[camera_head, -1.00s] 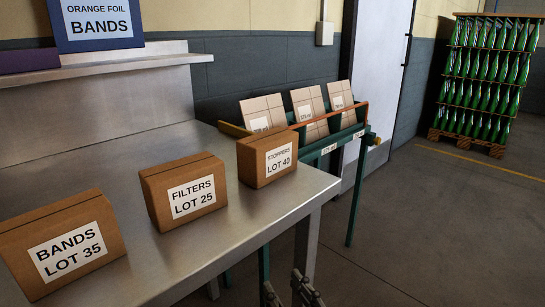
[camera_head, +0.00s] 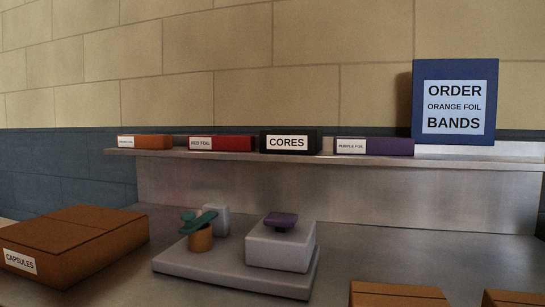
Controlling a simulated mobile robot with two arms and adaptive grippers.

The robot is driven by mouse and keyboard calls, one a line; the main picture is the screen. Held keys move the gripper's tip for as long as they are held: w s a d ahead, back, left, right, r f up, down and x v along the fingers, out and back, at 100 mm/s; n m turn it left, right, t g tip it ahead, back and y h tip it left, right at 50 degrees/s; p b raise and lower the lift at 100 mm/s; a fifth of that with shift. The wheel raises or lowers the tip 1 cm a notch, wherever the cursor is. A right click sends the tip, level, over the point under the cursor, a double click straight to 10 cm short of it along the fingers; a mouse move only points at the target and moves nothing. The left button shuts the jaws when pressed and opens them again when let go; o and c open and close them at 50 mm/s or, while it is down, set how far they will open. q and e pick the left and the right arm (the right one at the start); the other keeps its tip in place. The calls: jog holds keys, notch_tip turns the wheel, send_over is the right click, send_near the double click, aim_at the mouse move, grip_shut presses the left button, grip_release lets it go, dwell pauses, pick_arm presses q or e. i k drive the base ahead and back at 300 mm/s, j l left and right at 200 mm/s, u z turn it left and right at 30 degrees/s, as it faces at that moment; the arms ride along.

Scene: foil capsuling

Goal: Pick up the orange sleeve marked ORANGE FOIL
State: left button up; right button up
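The orange sleeve (camera_head: 150,142) lies at the left end of the raised metal shelf (camera_head: 300,158). It is a low, long orange box with a small white label on its left front, too small to read here. To its right on the shelf are a red sleeve marked RED FOIL (camera_head: 240,143), a black box marked CORES (camera_head: 309,142) and a purple sleeve marked PURPLE FOIL (camera_head: 390,147). Neither of my grippers shows in the current view.
A blue box marked ORDER ORANGE FOIL BANDS (camera_head: 466,101) stands at the shelf's right. Below, the metal bench carries a CAPSULES carton (camera_head: 100,230), a grey device (camera_head: 230,272) with teal and purple parts, and two partly seen cartons (camera_head: 398,290).

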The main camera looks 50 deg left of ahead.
aim_at(154, 141)
jog(key=u, duration=2.25)
jog(key=j, duration=0.3)
jog(key=i+j+u, duration=0.15)
jog(key=j, duration=0.15)
